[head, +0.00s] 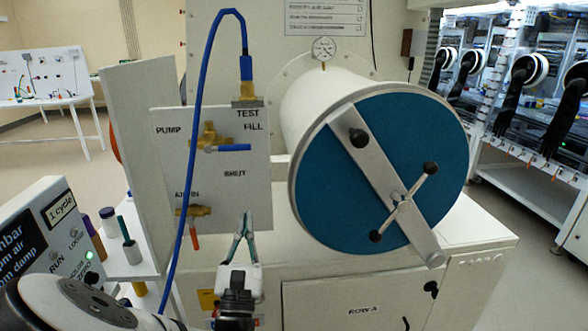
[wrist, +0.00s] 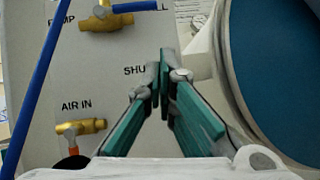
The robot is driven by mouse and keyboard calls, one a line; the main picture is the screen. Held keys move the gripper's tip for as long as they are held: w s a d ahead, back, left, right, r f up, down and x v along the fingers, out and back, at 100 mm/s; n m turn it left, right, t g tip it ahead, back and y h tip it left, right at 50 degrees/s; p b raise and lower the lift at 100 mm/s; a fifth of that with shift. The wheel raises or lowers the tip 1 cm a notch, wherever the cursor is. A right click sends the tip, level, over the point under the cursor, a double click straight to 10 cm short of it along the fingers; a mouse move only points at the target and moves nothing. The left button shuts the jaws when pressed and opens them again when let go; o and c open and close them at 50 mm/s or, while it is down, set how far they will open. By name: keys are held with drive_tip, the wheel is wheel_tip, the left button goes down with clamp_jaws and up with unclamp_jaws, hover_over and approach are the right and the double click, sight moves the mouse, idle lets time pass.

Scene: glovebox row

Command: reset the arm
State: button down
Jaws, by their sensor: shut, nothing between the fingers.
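My gripper (head: 246,222) is in the lower middle of the head view, its fingers pointing up in front of the lower part of the white valve panel (head: 255,185). In the wrist view my gripper (wrist: 162,72) has its green-sided fingers closed together at the tips, with nothing between them. The tips overlap the panel's lettering, partly hiding a label that starts "SHU". I cannot tell how far the tips are from the panel.
A large round chamber with a blue door (head: 330,190) and a clamp bar stands right of my gripper. A blue hose (head: 196,130) loops down at left. Brass valves (head: 210,137) stick out from the panel. A control box (head: 45,235) stands at lower left. Floor shows at far right.

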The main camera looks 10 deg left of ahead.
drive_tip(key=w+d+r+m+g+h, duration=0.1)
drive_tip(key=d+r+m+g+h, duration=0.25)
drive_tip(key=d+m+h, duration=0.55)
drive_tip(key=w+d+r+m+g+h, duration=0.2)
drive_tip(key=d+m+g+h, duration=0.2)
drive_tip(key=d+h, duration=0.5)
drive_tip(key=s+d+m+g+y, duration=0.1)
drive_tip(key=s+d+m+g, duration=0.4)
drive_tip(key=d, duration=0.4)
drive_tip(key=s+d+m+g, duration=0.2)
drive_tip(key=d+m+g, duration=0.2)
drive_tip(key=d+g, duration=0.4)
drive_tip(key=s+d+f+m+g+y, duration=0.1)
drive_tip(key=s+d+m+g+y, duration=0.1)
drive_tip(key=s+d+m+y, duration=0.3)
drive_tip(key=s+d+f+m+g+y, duration=0.1)
drive_tip(key=s+d+m+g+y, duration=0.1)
drive_tip(key=s, duration=0.5)
drive_tip(key=s+a+r+m+t+y, duration=0.5)
drive_tip(key=s+a+m+y, duration=0.1)
drive_tip(key=s+a+y, duration=0.1)
drive_tip(key=shift+s+r+y, duration=0.15)
drive_tip(key=shift+s+y, duration=0.25)
drive_tip(key=shift+s, duration=0.05)
